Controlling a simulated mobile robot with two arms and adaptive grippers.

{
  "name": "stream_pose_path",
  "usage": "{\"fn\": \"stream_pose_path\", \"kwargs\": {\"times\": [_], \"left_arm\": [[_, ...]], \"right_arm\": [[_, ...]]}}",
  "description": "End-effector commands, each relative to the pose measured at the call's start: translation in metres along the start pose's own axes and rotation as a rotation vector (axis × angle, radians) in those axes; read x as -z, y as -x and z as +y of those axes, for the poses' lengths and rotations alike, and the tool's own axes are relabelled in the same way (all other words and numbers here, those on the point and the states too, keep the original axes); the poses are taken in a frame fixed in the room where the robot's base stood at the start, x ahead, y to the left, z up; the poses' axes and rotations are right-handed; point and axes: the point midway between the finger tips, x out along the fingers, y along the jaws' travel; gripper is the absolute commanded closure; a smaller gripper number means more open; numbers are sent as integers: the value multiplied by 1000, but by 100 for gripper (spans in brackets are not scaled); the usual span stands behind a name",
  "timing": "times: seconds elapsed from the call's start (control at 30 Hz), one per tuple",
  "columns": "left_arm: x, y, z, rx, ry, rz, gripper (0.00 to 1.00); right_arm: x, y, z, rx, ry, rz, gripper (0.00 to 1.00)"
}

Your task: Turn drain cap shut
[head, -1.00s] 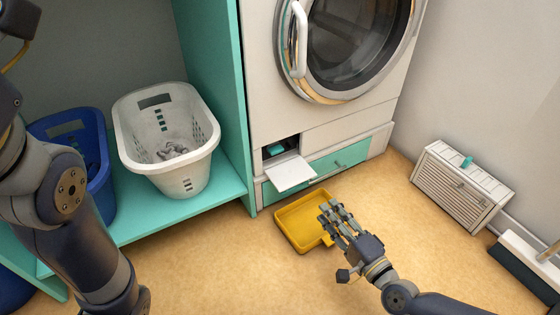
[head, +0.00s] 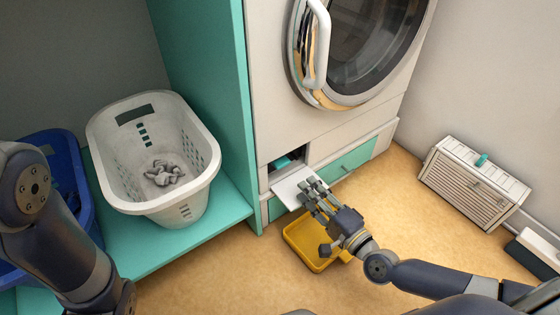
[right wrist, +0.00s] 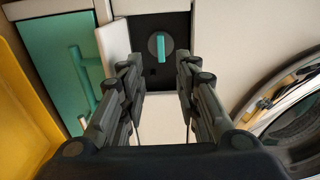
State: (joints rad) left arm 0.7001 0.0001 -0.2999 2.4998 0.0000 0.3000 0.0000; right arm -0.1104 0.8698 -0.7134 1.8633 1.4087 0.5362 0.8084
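The drain cap (right wrist: 160,47) is a round dark knob with a teal grip bar, set in a dark recess low on the washing machine. In the head view only its teal part (head: 283,161) shows in the opening. In the right wrist view the bar stands along the picture's vertical. The white hatch flap (head: 291,187) is folded down in front of the recess. My right gripper (head: 311,190) is over the flap, and the right wrist view shows its fingers (right wrist: 160,68) apart, empty, with the cap ahead between them. My left gripper is out of view; only my left arm shows.
A yellow tray (head: 318,262) lies on the floor under my right gripper. A white basket with grey cloth (head: 110,186) and a blue basket (head: 75,190) stand on the teal shelf at left. A slatted white box (head: 470,190) stands by the right wall.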

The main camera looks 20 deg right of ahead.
Motion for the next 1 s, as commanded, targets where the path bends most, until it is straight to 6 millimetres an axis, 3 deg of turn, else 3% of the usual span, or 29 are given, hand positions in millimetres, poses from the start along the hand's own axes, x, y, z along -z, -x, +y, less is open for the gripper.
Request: {"fn": "stream_pose_path", "kwargs": {"times": [0.5, 0.7, 1.0], "left_arm": [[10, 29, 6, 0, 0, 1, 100], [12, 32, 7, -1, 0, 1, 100], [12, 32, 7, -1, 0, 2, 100]], "right_arm": [[0, -87, 1, 4, -1, 1, 70], [0, -102, 0, 1, -1, 0, 70], [0, -104, 0, 1, 0, 0, 70]]}}
